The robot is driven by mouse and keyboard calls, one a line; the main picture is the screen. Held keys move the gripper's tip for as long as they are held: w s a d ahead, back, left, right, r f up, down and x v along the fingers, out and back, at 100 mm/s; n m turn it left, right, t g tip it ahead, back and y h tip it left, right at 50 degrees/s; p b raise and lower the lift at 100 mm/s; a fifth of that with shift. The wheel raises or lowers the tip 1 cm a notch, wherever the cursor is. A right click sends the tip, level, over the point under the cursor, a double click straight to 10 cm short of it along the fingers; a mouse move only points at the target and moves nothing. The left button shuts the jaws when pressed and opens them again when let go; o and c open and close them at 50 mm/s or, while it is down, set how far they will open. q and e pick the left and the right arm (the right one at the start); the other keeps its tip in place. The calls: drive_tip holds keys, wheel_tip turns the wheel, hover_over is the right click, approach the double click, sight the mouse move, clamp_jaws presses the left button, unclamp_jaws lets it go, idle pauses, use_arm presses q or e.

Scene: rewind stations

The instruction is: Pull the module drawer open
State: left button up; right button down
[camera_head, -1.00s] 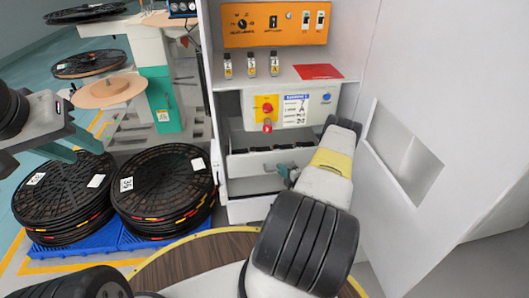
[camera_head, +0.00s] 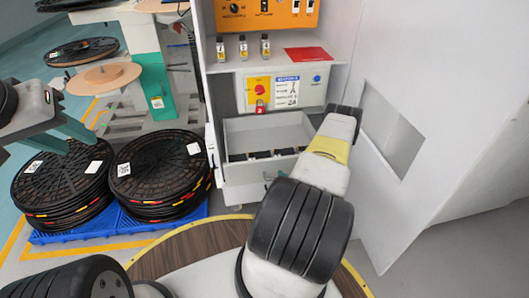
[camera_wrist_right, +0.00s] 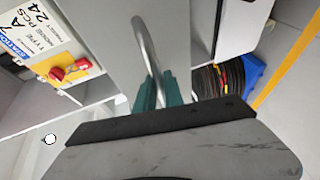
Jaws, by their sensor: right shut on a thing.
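The module drawer (camera_head: 240,172) is pulled out of the white cabinet, below the panel with the red switch. Its light inner walls show, with several dark modules (camera_head: 263,154) in a row near its front. My right gripper (camera_wrist_right: 158,92) is shut on the drawer's curved metal handle (camera_wrist_right: 144,45), seen in the right wrist view. In the head view my right arm partly covers the drawer's right side and front. My left gripper (camera_head: 78,146) is open and empty at the left, in front of the cable reels and apart from the cabinet.
The switch panel (camera_head: 309,90) sits just above the drawer. A shelf above it holds small bottles (camera_head: 243,47) and a red sheet (camera_head: 308,54). The open cabinet door (camera_head: 430,150) stands at the right. Black reels (camera_head: 160,168) rest on a blue pallet (camera_head: 110,231) at the left.

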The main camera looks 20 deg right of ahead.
drive_tip(key=shift+s+a, duration=0.25)
drive_tip(key=shift+s, duration=0.95)
drive_tip(key=c, duration=1.5)
unclamp_jaws()
drive_tip(key=shift+o, duration=0.2)
drive_tip(key=v, duration=0.7)
drive_tip(key=shift+s, duration=0.4)
drive_tip(key=shift+d, duration=0.1)
